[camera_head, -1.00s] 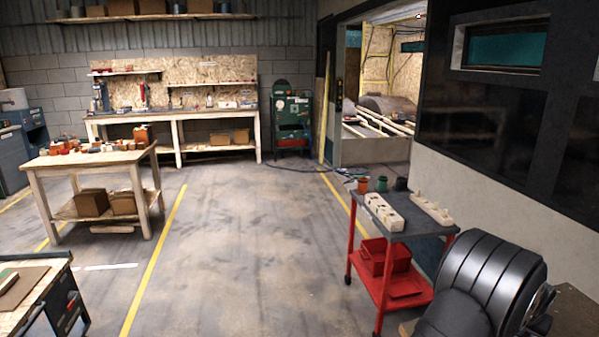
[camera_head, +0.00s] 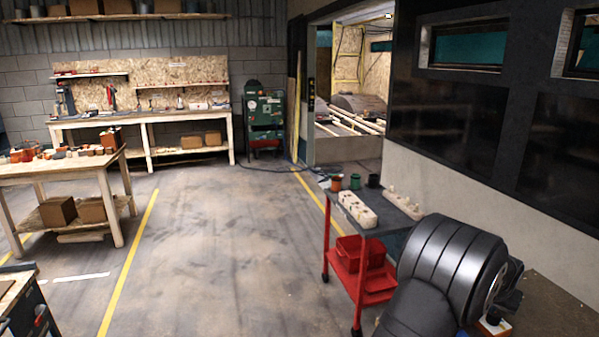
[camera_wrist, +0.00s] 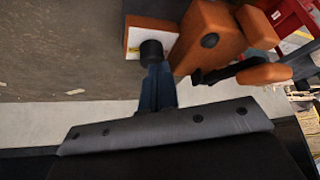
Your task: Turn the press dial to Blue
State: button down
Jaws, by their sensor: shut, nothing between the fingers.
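No dial with a readable Blue mark shows in either view. A green machine (camera_head: 266,112) with a small pale round face stands by the far wall; I cannot tell whether it is the press. In the wrist view, my gripper (camera_wrist: 154,76) shows as narrow dark blue fingers, shut and empty, beyond a grey bolted plate. A black round knob-like part (camera_wrist: 152,51) appears at their tip, in front of an orange and white block (camera_wrist: 150,33); I cannot tell whether they touch. In the head view my black arm hides most of the gripper.
A red trolley (camera_head: 327,245) with white blocks (camera_head: 356,208) and small pots (camera_head: 355,181) on top stands left of my arm. A workbench (camera_head: 150,120) lines the back wall. A wooden table (camera_head: 118,160) stands at left. The floor between is clear.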

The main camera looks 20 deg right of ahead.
aim_at(496, 325)
notch_tip(496, 325, up, 2)
jog(key=shift+r, duration=0.2)
jog(key=shift+s+d+f, duration=0.3)
jog(key=shift+s+f, duration=0.1)
jog(key=shift+f, duration=0.6)
jog(key=shift+s+d+f, duration=0.25)
jog(key=shift+s+f, duration=0.1)
jog(key=shift+f, duration=0.7)
jog(key=shift+s+d+f, duration=0.3)
jog(key=shift+s+f, duration=0.1)
jog(key=shift+f, duration=0.6)
jog(key=shift+w+d, duration=0.15)
jog(key=shift+w, duration=0.05)
